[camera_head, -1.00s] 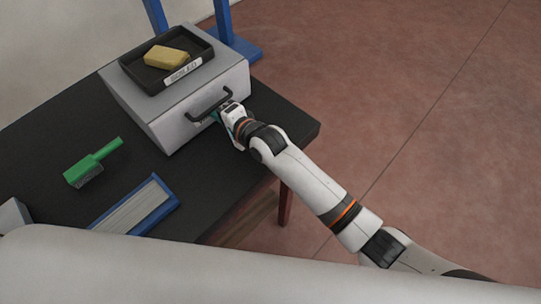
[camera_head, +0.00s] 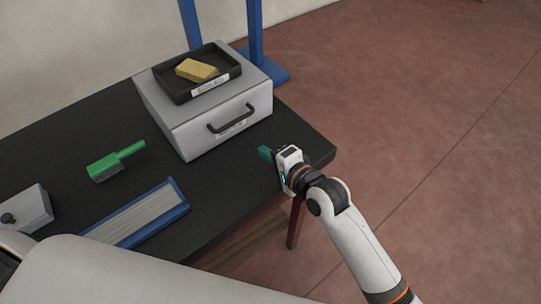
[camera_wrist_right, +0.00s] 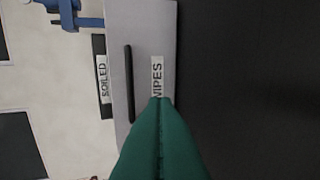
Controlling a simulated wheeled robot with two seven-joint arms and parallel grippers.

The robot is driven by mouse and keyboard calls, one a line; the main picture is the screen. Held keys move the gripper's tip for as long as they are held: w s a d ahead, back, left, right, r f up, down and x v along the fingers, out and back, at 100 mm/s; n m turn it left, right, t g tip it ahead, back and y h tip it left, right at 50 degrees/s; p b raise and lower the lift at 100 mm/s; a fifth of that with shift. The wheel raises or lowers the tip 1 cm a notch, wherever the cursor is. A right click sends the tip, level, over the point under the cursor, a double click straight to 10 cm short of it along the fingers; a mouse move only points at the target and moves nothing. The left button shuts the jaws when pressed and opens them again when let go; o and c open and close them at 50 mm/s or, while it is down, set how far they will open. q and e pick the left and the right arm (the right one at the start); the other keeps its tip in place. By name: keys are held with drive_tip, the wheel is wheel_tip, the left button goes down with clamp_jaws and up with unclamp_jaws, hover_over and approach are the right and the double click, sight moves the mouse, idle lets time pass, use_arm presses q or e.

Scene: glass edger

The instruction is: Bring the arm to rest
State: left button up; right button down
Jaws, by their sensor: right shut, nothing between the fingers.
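My right gripper (camera_head: 265,153) is over the right front part of the black table, in front of the grey drawer box and apart from its handle. Its teal fingers are shut together with nothing between them; they also show in the right wrist view (camera_wrist_right: 160,140). The grey drawer box (camera_head: 190,135) has a shut front with a black handle (camera_head: 232,118), and in the wrist view a label reading "WIPES" (camera_wrist_right: 157,78). My left gripper is not in view.
On the box sits a black tray (camera_head: 165,88) labelled "SOILED", holding a yellow sponge (camera_head: 197,70). A green brush (camera_head: 112,162), a blue-framed panel (camera_head: 140,215) and a grey block (camera_head: 28,208) lie on the table (camera_head: 75,135). Blue posts (camera_head: 254,35) stand behind. Open floor lies right.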

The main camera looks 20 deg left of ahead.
drive_tip(key=shift+s+d+r, duration=0.15)
drive_tip(key=shift+s+d, duration=0.1)
drive_tip(key=shift+d, duration=0.15)
drive_tip(key=s+d+f+n+g+h, duration=0.2)
drive_tip(key=s+d+f+n+h, duration=0.15)
drive_tip(key=s+d, duration=0.55)
drive_tip(key=s+d+f+n+g+h, duration=0.1)
drive_tip(key=s+d+f+n+h, duration=0.3)
drive_tip(key=d, duration=0.8)
drive_tip(key=s+d+f+n+g+h, duration=0.2)
drive_tip(key=s+d+h, duration=0.2)
drive_tip(key=s+d, duration=0.5)
wheel_tip(320, 180, down, 26)
drive_tip(key=w+d+g+b, duration=0.1)
drive_tip(key=d, duration=0.1)
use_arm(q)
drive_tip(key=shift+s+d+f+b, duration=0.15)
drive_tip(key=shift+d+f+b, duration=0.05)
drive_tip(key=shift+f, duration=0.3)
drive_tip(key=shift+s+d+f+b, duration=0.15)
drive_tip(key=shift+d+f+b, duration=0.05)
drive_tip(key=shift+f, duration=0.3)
use_arm(e)
drive_tip(key=s+d+f+g, duration=0.1)
drive_tip(key=s+d+f, duration=0.1)
drive_tip(key=s+f, duration=1.4)
drive_tip(key=shift+s+d+f+g, duration=0.3)
drive_tip(key=shift+s+f, duration=0.05)
drive_tip(key=shift+f, duration=0.45)
